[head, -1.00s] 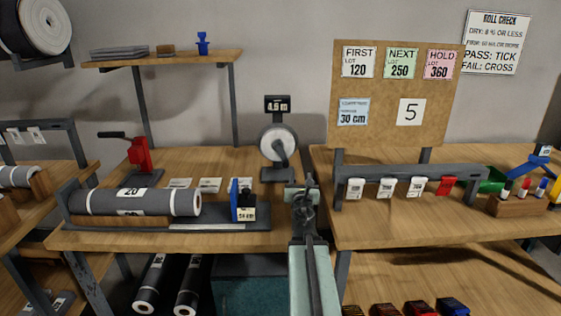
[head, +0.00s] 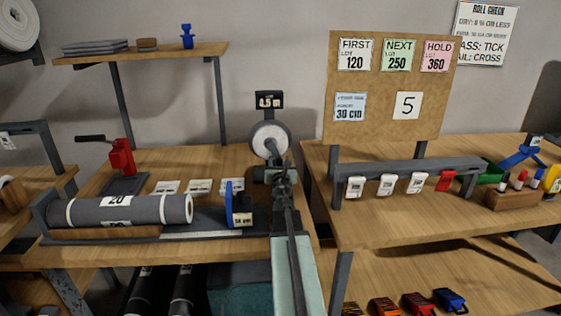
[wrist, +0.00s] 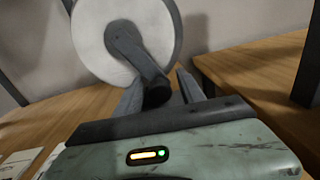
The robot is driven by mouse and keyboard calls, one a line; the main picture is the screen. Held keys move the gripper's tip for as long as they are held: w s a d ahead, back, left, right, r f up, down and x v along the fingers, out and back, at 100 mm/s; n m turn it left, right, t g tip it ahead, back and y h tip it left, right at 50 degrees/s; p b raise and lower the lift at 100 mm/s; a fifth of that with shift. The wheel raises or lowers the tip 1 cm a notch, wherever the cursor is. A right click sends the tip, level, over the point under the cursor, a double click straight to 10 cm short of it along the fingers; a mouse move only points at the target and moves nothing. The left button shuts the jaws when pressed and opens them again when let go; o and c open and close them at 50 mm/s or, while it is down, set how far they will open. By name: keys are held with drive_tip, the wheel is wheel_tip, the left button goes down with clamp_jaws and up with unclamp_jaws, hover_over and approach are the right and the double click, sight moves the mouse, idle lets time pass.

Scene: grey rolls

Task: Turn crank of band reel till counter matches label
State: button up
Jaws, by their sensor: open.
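The band reel (head: 262,139) stands at the back of the left bench, a white disc with a grey crank arm. A black counter (head: 269,100) sits above it; its reading ends in .5, the first digit unclear. In the wrist view the reel disc (wrist: 92,42) fills the upper left. Its crank arm (wrist: 135,50) slants down right to a dark knob (wrist: 157,95). My gripper (head: 279,172) is open in front of the reel, its fingers either side of the knob; contact cannot be told.
A tag rail (head: 410,168) stands on the right bench. Several cards lie left of the reel.

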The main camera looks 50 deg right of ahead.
drive_tip(key=shift+w+d, duration=0.35)
drive_tip(key=shift+d, duration=0.05)
clamp_jaws()
idle(1.1)
